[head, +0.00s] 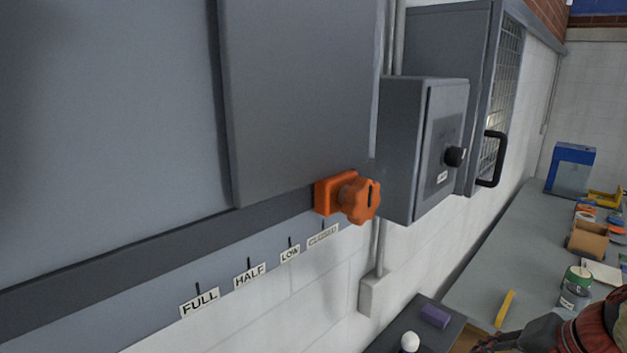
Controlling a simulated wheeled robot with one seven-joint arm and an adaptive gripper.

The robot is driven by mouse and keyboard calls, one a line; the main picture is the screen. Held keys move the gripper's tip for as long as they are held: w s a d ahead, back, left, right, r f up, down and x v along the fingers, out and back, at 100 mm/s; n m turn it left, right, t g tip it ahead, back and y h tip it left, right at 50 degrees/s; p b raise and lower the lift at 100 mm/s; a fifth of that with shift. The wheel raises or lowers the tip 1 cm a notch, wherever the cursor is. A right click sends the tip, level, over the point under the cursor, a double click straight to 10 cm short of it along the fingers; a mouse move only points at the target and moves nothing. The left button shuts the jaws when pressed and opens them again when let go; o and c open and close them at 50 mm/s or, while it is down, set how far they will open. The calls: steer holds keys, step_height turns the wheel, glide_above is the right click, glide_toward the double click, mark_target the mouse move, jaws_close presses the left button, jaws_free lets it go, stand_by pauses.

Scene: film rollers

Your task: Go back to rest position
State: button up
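A dark grey and red shape (538,336) at the bottom right corner appears to be my gripper and arm end. It is cut off by the frame edge, and its fingers cannot be made out clearly. I cannot see whether it holds anything. It is well apart from the orange knob (359,200), which sits on an orange block at the lower edge of the grey wall panel (300,90). The knob stands above the CLOSED label (323,236), at the right end of the row of marks.
Labels FULL (199,302), HALF (249,274) and LOW (290,252) run along the wall. A grey box with a black knob (454,156) and a mesh-door cabinet (509,80) jut out.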

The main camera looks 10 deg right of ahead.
steer(key=s+a+f+n+h+b, duration=0.1)
steer(key=s+a+f+n+b, duration=0.1)
steer(key=a+f+n+b, duration=0.3)
steer(key=s+a+f+n+h+b, duration=0.1)
steer(key=s+a+f+n+b, duration=0.2)
steer(key=a+f+n+b, duration=0.3)
steer(key=a+f, duration=0.4)
steer(key=a, duration=0.3)
steer(key=shift+s+f, duration=0.2)
